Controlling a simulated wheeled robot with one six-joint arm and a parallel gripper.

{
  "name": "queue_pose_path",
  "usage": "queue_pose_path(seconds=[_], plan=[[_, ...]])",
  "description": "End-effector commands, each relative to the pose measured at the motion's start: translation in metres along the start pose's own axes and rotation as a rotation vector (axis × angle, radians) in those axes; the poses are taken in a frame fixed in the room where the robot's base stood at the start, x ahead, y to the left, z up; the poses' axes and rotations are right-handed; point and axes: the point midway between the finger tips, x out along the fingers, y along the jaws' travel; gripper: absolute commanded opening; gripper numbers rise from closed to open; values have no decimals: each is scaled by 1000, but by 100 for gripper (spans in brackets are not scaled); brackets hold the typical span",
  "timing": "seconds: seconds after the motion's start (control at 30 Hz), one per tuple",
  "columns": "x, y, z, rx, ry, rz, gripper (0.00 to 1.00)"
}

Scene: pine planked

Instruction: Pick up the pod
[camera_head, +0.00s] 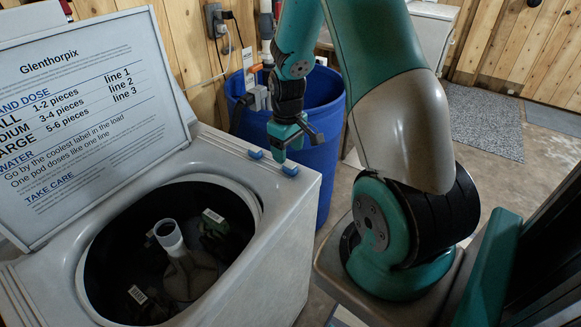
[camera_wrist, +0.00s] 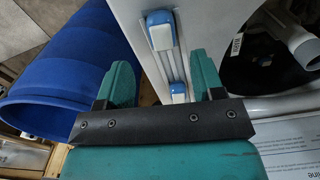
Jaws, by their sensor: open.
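Two small blue-and-white pods rest on the washer's pale top, by its right edge in the head view: one (camera_head: 290,170) near the corner, the other (camera_head: 255,154) farther back. In the wrist view one pod (camera_wrist: 162,32) lies beyond the fingertips. The other (camera_wrist: 177,91) shows between the fingers, close to the dark gripper bar. My gripper (camera_head: 298,145) is open and empty above the washer's right edge, close to the corner pod, with its fingers pointing down. In the wrist view its two teal fingers (camera_wrist: 162,72) stand wide apart. Neither pod is seen gripped.
The open washer tub (camera_head: 255,205) holds a pale agitator (camera_head: 170,236) and dark clothes with white labels (camera_head: 212,216). The raised lid (camera_head: 90,110) carries dosing text. A blue barrel (camera_head: 322,150) stands behind the gripper. Open floor (camera_head: 500,165) lies to the right.

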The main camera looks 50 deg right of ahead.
Motion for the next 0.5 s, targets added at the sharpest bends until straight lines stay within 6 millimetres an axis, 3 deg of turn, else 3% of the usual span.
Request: queue_pose_path(seconds=[0.27, 0.5], plan=[[30, -5, 13, 1, -6, -4, 62], [53, -4, 11, 0, -1, -1, 62]])
